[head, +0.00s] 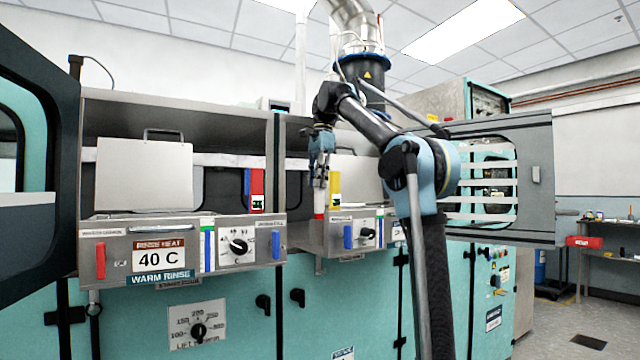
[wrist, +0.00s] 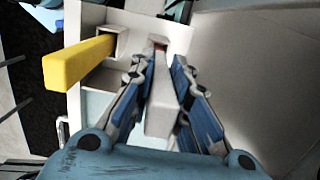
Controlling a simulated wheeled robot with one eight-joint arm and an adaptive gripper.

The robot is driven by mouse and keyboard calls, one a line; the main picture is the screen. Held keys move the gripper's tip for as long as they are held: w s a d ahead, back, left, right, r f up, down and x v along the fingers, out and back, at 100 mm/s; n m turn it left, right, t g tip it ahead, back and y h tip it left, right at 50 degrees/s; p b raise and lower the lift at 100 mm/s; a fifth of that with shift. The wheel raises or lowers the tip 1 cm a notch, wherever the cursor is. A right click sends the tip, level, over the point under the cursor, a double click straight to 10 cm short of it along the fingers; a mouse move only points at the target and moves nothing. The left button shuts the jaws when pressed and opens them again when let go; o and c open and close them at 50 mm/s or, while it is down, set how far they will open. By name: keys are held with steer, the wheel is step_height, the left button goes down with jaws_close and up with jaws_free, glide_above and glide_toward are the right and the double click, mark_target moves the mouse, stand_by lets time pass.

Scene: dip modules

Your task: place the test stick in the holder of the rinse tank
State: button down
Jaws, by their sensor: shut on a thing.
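My gripper (head: 320,183) is shut on a pale grey-white stick (head: 319,202) over the front ledge of the right-hand module. In the wrist view the fingers (wrist: 164,62) close on both sides of the stick (wrist: 160,108). Its far end meets a square opening in a light holder plate (wrist: 122,22) and shows some red there; how deep it sits I cannot tell. A yellow stick (wrist: 78,62) stands in the neighbouring square opening, left of mine; it also shows in the head view (head: 334,188). The module labelled WARM RINSE (head: 160,278) is at left.
Red (head: 257,182) and blue sticks stand at the warm rinse module's right end. A grey lid panel (head: 145,175) with a handle stands behind its front panel. An open door (head: 535,175) is at right, a dark-framed one (head: 50,150) at left.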

steer(key=shift+f, duration=0.6)
steer(key=c, duration=1.5)
jaws_free()
steer(key=shift+c, duration=0.2)
steer(key=shift+w+d+r, duration=0.15)
steer(key=shift+d+r, duration=0.05)
steer(key=shift+r, duration=2)
steer(key=shift+w+d+r, duration=0.1)
steer(key=shift+d+r, duration=0.05)
steer(key=shift+r, duration=2)
